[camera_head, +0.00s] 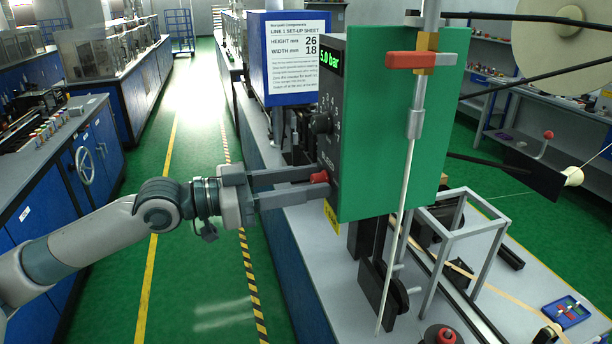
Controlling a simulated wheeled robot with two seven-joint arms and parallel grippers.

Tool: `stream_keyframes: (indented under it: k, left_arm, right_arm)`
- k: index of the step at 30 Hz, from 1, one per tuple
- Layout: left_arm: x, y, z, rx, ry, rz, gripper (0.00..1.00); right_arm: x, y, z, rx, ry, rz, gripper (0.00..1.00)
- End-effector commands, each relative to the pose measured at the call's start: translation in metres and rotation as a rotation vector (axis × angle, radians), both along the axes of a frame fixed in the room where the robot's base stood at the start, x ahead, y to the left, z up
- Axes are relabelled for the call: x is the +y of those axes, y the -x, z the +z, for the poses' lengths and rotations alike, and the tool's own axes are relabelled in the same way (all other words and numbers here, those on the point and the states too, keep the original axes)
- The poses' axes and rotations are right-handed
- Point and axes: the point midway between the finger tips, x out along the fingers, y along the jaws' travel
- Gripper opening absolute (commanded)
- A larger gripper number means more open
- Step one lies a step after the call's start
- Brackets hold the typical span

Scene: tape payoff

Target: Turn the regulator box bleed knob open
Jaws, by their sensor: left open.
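The regulator box (338,100) is a dark grey box with a large green side panel (400,150), and its lit display (331,59) reads 5.0 bar. A red knob (319,177), which looks like the bleed knob, sticks out low on its front face. A larger black dial (322,123) sits above it. My left gripper (316,181) reaches in from the left with its jaws open. Its two fingertips lie on either side of the red knob; I cannot tell whether they touch it. My right gripper is not in view.
A set-up sheet (297,55) on a blue box stands behind the regulator. A red lever (407,60) and a slanting metal rod (398,225) stand in front of the green panel. A grey frame (463,235) is on the bench to the right. The green aisle floor is clear.

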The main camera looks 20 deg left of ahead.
Motion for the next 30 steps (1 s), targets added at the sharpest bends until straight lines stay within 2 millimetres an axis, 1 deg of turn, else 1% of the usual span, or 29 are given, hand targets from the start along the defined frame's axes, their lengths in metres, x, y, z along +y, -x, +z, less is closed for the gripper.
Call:
stream_keyframes:
  k: [9,10,11,12,14,15,30]
  left_arm:
    - [-0.0011,-0.0006,-0.0004,0.000,0.000,0.000,0.42]
    - [-0.0012,-0.0006,-0.0004,0.000,0.000,0.000,0.37]
    - [-0.0010,-0.0006,-0.0004,0.000,0.000,0.000,0.30]
    - [-0.0011,-0.0005,-0.0004,0.000,0.000,0.000,0.21]
    - [-0.0010,-0.0006,-0.0004,0.000,0.000,0.000,0.06]
    - [-0.0010,-0.0006,-0.0003,0.000,0.000,0.000,0.04]
    - [-0.0011,-0.0006,0.0004,0.008,0.006,0.000,0.03]
  right_arm:
    - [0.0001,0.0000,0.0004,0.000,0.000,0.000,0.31]
    - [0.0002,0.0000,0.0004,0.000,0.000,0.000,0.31]
    - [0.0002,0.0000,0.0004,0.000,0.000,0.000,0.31]
    - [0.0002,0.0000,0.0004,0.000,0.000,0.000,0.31]
    - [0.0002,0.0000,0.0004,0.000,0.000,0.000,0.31]
    - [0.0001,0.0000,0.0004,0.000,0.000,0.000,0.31]
    - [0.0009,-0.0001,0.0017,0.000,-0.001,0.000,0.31]
